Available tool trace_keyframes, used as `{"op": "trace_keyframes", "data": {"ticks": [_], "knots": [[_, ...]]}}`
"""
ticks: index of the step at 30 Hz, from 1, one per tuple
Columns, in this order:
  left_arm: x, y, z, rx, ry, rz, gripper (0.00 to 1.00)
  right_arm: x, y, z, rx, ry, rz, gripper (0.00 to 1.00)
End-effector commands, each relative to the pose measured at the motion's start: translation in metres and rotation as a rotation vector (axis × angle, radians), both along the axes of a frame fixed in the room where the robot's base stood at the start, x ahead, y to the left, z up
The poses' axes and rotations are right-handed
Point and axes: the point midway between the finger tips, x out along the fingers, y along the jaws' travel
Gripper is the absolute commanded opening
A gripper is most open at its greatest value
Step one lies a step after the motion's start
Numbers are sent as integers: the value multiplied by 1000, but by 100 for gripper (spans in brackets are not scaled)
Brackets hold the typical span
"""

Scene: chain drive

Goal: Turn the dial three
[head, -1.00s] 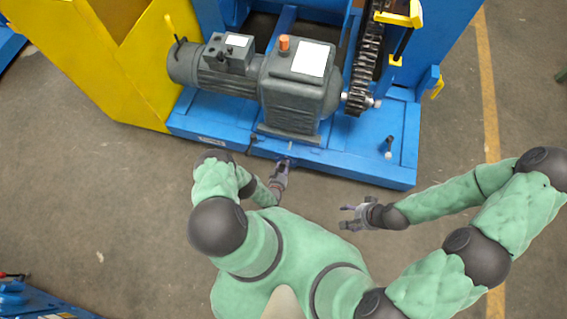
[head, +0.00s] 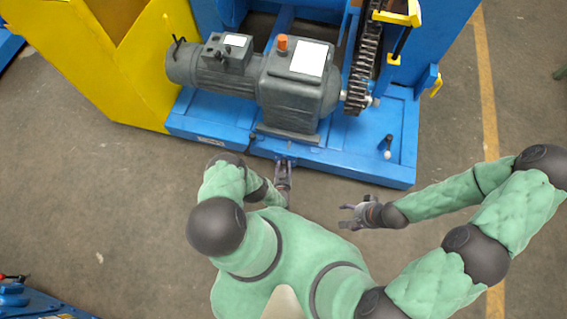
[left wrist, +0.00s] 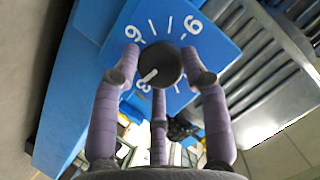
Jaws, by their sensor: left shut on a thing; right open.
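The dial is a round dark knob (left wrist: 166,62) on a blue panel (left wrist: 218,45) with white numbers and tick marks. Its white pointer line points down-left, toward the 3 (left wrist: 143,86) at the lower left. Two other numbers are printed at the panel's upper left and upper right. My left gripper (left wrist: 159,68) has its purple fingers around the knob and is shut on it. In the head view my left gripper (head: 284,164) is at the front edge of the blue base, where the dial is too small to make out. My right gripper (head: 350,215) is open and empty, over the floor.
A grey motor (head: 293,95) stands on the blue base (head: 350,163), beside a chain (head: 366,60). A small lever (head: 388,145) stands on the base's right part. A yellow frame (head: 130,75) is at the left. The floor in front is clear.

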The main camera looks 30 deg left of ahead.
Motion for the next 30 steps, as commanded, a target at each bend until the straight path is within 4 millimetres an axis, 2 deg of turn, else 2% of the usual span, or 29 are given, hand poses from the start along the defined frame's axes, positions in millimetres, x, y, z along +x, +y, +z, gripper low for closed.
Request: {"op": "trace_keyframes", "data": {"ticks": [1, 8, 21, 22, 24, 30], "knots": [[5, 5, 4, 31, -7, 4, 12, 0, 0, 0, 0, 0, 0, 65], [6, 5, 4, 93, 6, 5, 12, 0, 0, 0, 0, 0, 0, 65], [7, 6, 5, 106, 5, 5, 12, 0, 0, 0, 0, 0, 0, 65], [7, 6, 5, 106, 4, 5, 48, 0, 0, 0, 0, 0, 0, 65], [7, 7, 5, 106, 5, 4, 65, 0, 0, 0, 0, 0, 0, 65], [4, 4, 3, 101, 11, 2, 65, 0, 0, 0, 0, 0, 0, 65]]}}
